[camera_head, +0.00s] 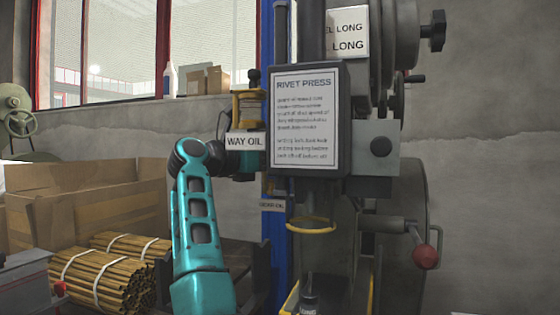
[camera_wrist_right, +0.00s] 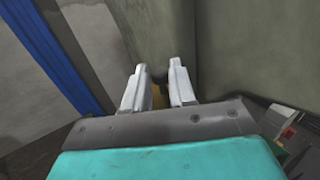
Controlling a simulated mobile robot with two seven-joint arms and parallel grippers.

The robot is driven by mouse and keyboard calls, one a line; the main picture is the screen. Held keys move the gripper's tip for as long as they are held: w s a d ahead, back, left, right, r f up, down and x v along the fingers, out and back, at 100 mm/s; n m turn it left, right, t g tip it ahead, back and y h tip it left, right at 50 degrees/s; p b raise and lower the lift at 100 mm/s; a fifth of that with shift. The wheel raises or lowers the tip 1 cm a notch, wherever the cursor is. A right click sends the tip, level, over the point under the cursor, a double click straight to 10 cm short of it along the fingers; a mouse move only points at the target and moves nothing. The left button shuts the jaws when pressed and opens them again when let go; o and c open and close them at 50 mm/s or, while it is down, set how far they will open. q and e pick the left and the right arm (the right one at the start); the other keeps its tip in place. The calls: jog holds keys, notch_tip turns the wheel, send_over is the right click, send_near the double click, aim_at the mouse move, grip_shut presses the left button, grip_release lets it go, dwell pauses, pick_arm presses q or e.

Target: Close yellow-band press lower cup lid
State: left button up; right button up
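The rivet press (camera_head: 307,120) stands right of centre in the head view, with a yellow band (camera_head: 311,225) around its lower ram. An upper oil cup (camera_head: 249,104) with a dark top sits above the "WAY OIL" label (camera_head: 245,141). A lower label (camera_head: 271,204) reads like "GEAR OIL"; its cup and lid are mostly hidden behind my teal arm and the press. The end of that arm is hidden there too. In the right wrist view my right gripper (camera_wrist_right: 158,67) has its fingers apart, with a small dark and yellowish thing beyond the gap that I cannot identify.
A blue column (camera_head: 279,240) runs up beside the press. A lever with a red knob (camera_head: 425,257) sticks out at right. Cardboard boxes (camera_head: 75,207) and bundled rods (camera_head: 118,285) lie at left. In the right wrist view the blue column (camera_wrist_right: 45,50) runs along the left.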

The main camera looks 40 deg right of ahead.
pick_arm(q)
jog(key=shift+d+f, duration=0.1)
jog(key=shift+f, duration=0.05)
pick_arm(e)
jog(key=shift+d, duration=0.75)
jog(key=shift+c, duration=0.4)
